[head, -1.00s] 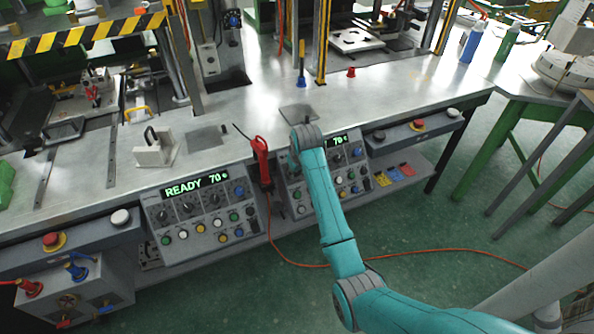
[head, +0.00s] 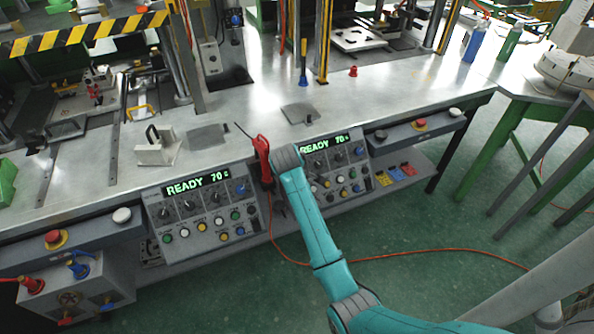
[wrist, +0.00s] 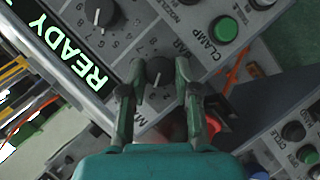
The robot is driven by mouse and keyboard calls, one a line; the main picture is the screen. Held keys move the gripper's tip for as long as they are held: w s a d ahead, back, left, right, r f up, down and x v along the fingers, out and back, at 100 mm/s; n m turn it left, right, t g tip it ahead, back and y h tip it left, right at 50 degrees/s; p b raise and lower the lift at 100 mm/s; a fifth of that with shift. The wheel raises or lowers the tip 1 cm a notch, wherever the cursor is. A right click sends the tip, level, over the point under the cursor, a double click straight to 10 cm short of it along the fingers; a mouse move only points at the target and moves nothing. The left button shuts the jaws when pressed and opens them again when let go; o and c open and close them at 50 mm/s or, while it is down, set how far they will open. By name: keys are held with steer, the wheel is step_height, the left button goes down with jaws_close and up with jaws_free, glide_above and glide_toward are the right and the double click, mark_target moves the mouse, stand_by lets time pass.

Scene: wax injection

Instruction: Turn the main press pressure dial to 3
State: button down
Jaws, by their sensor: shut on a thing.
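The dial (wrist: 158,72) is a small black knob with a white pointer mark and a ring of numbers on a grey control panel (wrist: 150,35). Its printed label is partly covered and starts with "M". My gripper (wrist: 156,78) has one finger on each side of the knob and is closed on it. I cannot read for certain which number the mark points to. In the head view my arm hides the gripper and the dial at the left end of the right-hand panel (head: 352,172).
A red handheld tool (head: 262,150) hangs just left of my wrist. A second dial (wrist: 98,12) and a green CLAMP button (wrist: 225,29) sit near the gripper. The left panel (head: 203,210) stands beyond the tool. An orange hose (head: 440,250) lies on the floor.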

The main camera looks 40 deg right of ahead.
stand_by(0.4)
steer(key=c, duration=0.8)
jaws_free()
steer(key=shift+c, duration=0.2)
steer(key=v, duration=1.2)
steer(key=shift+f, duration=0.1)
